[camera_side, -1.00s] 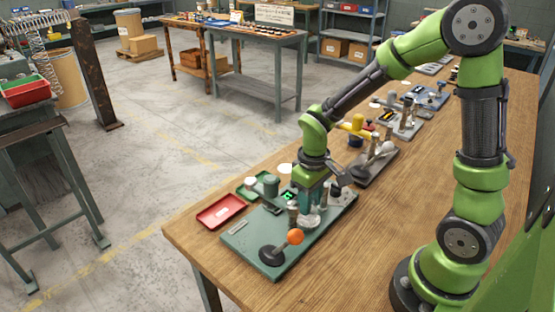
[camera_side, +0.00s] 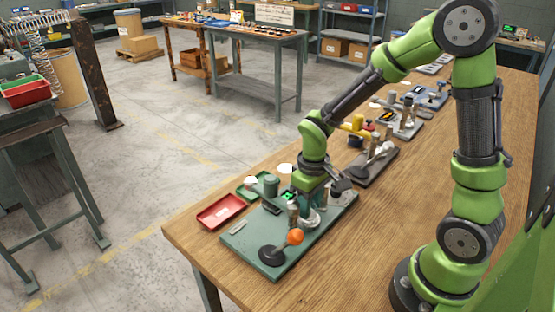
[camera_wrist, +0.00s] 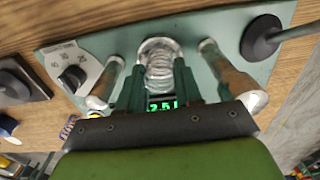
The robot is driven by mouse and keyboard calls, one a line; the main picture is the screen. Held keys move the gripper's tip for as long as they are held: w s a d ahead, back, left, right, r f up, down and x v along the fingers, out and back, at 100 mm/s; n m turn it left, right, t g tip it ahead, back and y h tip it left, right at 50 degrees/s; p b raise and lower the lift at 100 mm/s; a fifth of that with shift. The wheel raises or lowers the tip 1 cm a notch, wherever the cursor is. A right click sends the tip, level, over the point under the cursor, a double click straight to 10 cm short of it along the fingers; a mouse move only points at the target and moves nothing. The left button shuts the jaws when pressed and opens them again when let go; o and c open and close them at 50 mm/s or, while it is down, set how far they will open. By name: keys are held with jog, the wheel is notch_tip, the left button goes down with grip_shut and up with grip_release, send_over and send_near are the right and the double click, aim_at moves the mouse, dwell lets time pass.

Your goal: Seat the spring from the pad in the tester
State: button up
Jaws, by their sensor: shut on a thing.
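The tester is a green base plate (camera_side: 244,245) with metal posts, a green digital readout and a lever with an orange ball (camera_side: 295,236). My gripper (camera_side: 309,210) is low over the plate, among the posts. In the wrist view its two fingers (camera_wrist: 159,88) are shut on the pale coiled spring (camera_wrist: 160,66), between two metal posts (camera_wrist: 106,83) and (camera_wrist: 228,72). The spring also shows as a pale shape in the side view (camera_side: 311,220), partly hidden by my gripper and a post. I cannot tell whether its lower end touches the tester's seat.
A red tray (camera_side: 221,211) and a green tray (camera_side: 245,190) stand left of the plate. A grey fixture (camera_side: 373,167) stands behind it. The lever's black base (camera_wrist: 262,40) and a dial (camera_wrist: 72,78) flank the spring. Open wood lies to the right.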

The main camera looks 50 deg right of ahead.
jog(key=o, duration=0.9)
jog(key=shift+o, duration=0.4)
jog(key=shift+o, duration=1.1)
jog(key=shift+r, duration=0.1)
jog(key=shift+r, duration=4.35)
